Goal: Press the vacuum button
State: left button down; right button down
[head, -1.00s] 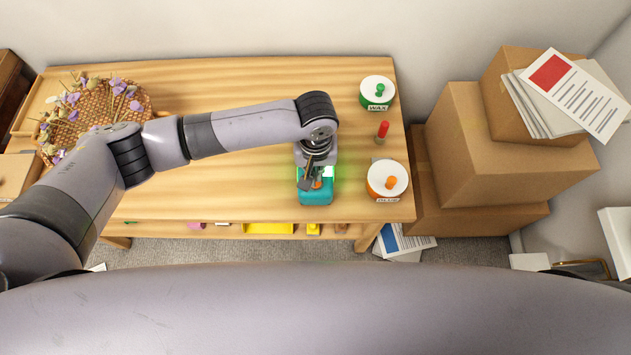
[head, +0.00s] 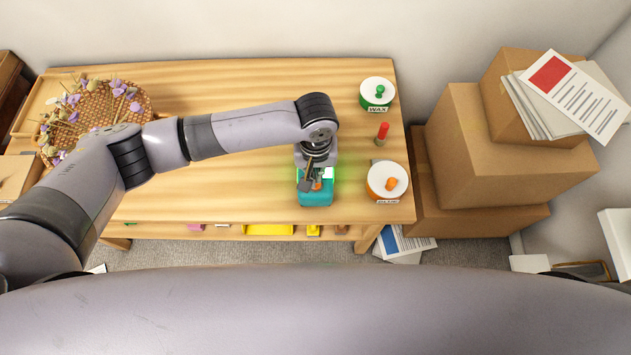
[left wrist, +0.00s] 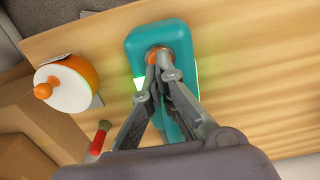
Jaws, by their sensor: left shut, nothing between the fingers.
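The vacuum is a teal box-shaped device (head: 316,197) on the right part of the wooden table, with a green glow around it. In the left wrist view the teal device (left wrist: 172,36) has a round orange button (left wrist: 158,55) on its top. My left gripper (head: 311,182) is over the device. In the left wrist view its shut, empty fingertips (left wrist: 160,66) are at the button and overlap its edge. Whether they press it down I cannot tell. My right gripper is in neither view.
A wicker basket with dried flowers (head: 103,108) is at left. Cardboard boxes (head: 490,150) stand right of the table.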

pick_arm(q)
jog(key=shift+f, duration=0.15)
jog(key=shift+f+b, duration=0.5)
jog(key=shift+f, duration=0.6)
jog(key=shift+r, duration=0.15)
notch_tip(320, 180, up, 8)
jog(key=p, duration=0.9)
dwell(0.3)
dwell(0.4)
